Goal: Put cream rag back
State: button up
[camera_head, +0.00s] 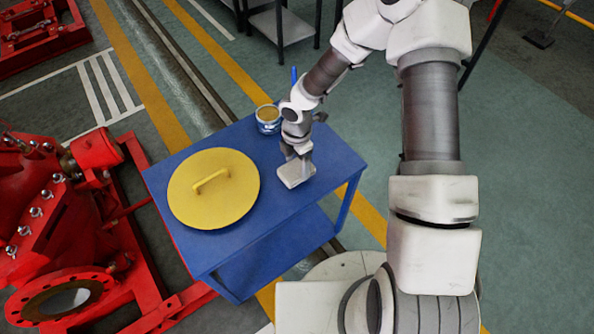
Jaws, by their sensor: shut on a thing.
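The cream rag (295,174) is a small folded pale square at the right part of the blue table (262,222). My gripper (303,158) points down at the rag and is shut on it. The fingertips are small and partly hidden by the wrist. I cannot tell whether the rag rests on the tabletop or is held just above it.
A round yellow lid (222,200) with a handle covers the table's left part. A tin (268,118) stands at the back edge, close to my wrist. Red pump machinery (50,225) stands at the left. The tabletop in front of the rag is clear.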

aim_at(297, 168)
jog(key=shift+f+b, duration=0.3)
jog(key=shift+f, duration=1.7)
jog(key=o, duration=1)
